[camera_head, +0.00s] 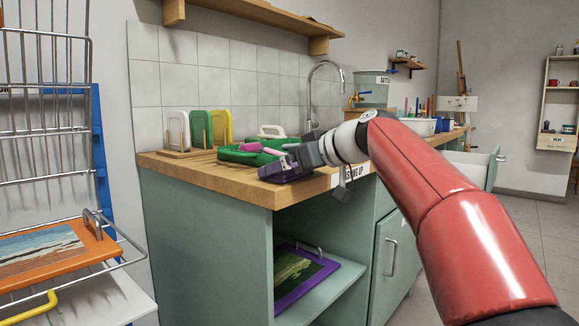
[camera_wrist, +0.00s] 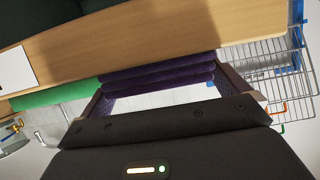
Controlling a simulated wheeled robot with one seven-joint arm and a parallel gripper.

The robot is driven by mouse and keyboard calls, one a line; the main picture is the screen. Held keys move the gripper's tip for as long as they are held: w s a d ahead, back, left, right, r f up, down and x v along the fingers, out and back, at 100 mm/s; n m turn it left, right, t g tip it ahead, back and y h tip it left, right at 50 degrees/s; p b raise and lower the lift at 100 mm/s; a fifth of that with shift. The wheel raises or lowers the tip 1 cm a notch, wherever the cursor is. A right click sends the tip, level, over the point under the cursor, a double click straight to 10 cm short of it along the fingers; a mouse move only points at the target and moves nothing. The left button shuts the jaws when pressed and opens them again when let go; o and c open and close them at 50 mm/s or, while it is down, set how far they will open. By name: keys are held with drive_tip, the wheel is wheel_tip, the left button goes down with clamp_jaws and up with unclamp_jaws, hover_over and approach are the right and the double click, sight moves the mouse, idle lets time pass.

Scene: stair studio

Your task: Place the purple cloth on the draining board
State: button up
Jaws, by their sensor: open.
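The folded purple cloth (camera_head: 272,174) is at the front edge of the wooden worktop in the head view, partly hidden by my gripper (camera_head: 288,164). In the wrist view the purple cloth (camera_wrist: 158,72) shows as stacked folds along the wood, between and just beyond the tips of my open gripper (camera_wrist: 163,82). I cannot tell whether the fingers touch it. A green folded item (camera_head: 242,155) lies right beside it, and its green edge also shows in the wrist view (camera_wrist: 55,95).
White, green and yellow boards stand in a wooden rack (camera_head: 198,128) at the back left. A pink item (camera_head: 249,147) lies on the green one. A tap (camera_head: 312,85) rises behind. A wire rack (camera_head: 42,100) stands left. An open shelf (camera_head: 325,285) holds a purple-framed picture (camera_head: 300,275).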

drive_tip(key=v, duration=1.2)
drive_tip(key=shift+r, duration=0.15)
drive_tip(key=s+d+f+m+g+h, duration=0.1)
drive_tip(key=s+d+f+m+h, duration=0.2)
drive_tip(key=s+f, duration=0.6)
drive_tip(key=s+d+f+m+h, duration=0.3)
drive_tip(key=s+f, duration=0.6)
drive_tip(key=f, duration=0.6)
drive_tip(key=s+d+f+m+g+h, duration=0.1)
drive_tip(key=s+d+f+m+h, duration=0.2)
drive_tip(key=s+f, duration=0.6)
wheel_tip(320, 180, down, 3)
drive_tip(key=shift+d+f+m+g+h, duration=0.1)
drive_tip(key=shift+d+m+g+h, duration=0.25)
drive_tip(key=shift+m+h, duration=0.45)
